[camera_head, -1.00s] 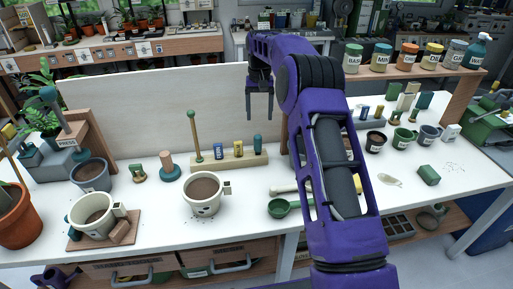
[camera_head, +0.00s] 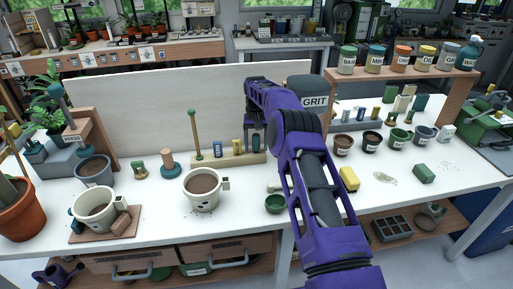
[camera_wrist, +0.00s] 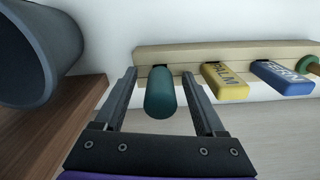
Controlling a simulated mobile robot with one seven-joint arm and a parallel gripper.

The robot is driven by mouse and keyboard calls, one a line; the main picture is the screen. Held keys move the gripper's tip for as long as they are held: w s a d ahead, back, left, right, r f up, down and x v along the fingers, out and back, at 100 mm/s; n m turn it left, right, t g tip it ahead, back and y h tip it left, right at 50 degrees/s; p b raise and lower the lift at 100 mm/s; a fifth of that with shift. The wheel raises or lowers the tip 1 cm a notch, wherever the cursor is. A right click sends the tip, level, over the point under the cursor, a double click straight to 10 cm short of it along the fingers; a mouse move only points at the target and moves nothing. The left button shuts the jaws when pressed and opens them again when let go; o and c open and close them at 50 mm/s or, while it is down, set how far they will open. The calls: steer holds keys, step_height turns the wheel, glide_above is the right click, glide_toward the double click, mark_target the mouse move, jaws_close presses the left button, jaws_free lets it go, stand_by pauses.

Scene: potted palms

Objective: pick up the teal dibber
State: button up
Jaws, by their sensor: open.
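The teal dibber (camera_wrist: 160,95) stands in the pale wooden rack (camera_head: 222,161), in the end slot at the rack's right in the head view. Its rounded teal end faces the wrist camera. My gripper (camera_wrist: 160,76) is open, with one finger on each side of the dibber and a gap on both sides. In the head view my gripper (camera_head: 257,138) is at the rack's right end and largely hides the dibber. The rack (camera_wrist: 235,50) also shows along the top of the wrist view.
A yellow PALM marker (camera_wrist: 226,82) and a blue FERN marker (camera_wrist: 283,77) share the rack with a tall green-knobbed stick (camera_head: 195,135). A backboard (camera_head: 150,110) stands behind. A soil-filled mug (camera_head: 203,190) stands in front.

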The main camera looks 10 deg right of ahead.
jaws_close()
stand_by(0.4)
steer(key=shift+r, duration=0.1)
